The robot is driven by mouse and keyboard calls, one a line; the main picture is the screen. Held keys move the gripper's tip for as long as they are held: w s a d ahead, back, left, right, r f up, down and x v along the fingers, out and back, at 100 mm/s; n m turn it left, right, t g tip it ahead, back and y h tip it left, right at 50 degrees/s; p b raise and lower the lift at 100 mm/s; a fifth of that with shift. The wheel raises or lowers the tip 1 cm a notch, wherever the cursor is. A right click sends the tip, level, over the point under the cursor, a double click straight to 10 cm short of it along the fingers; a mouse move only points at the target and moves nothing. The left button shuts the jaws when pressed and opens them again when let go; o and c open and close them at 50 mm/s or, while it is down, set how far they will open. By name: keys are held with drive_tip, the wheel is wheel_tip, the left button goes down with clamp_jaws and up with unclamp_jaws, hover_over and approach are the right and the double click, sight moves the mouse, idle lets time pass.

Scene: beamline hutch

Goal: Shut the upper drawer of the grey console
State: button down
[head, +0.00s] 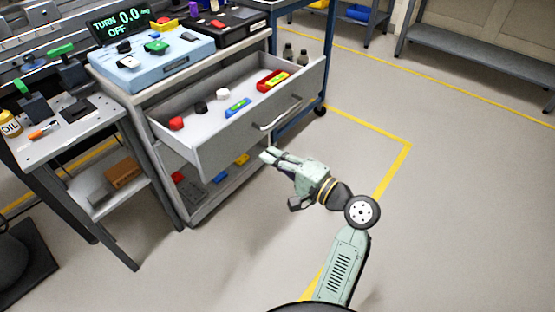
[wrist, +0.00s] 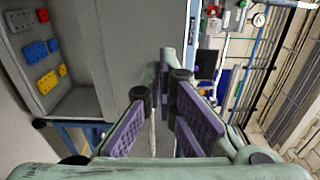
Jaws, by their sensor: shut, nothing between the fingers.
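The upper drawer (head: 215,147) of the grey console (head: 182,206) stands pulled far out in the head view, with its inside open to view. Its front panel carries a pale bar handle (head: 281,114). My gripper (head: 266,154) is in front of the drawer front, below the handle, fingers pointing at the panel. It looks close, but I cannot tell whether it touches. In the wrist view my gripper (wrist: 162,75) is shut and empty, with a plain grey panel (wrist: 130,30) behind the fingers.
Red, black, white and green items lie in the drawer. The open shelf below (wrist: 78,103) holds coloured blocks. A blue instrument box (head: 150,68) stands on the console top. A small side table (head: 65,140) stands at left. The floor to the right is clear.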

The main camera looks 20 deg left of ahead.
sight(233, 135)
drive_tip(key=b+x, duration=0.1)
drive_tip(key=x, duration=0.9)
drive_tip(key=shift+a, duration=0.1)
drive_tip(key=x, duration=2.4)
drive_tip(key=shift+f, duration=0.15)
drive_tip(key=shift+w+a, duration=0.2)
drive_tip(key=shift+a, duration=0.2)
drive_tip(key=shift+r, duration=0.2)
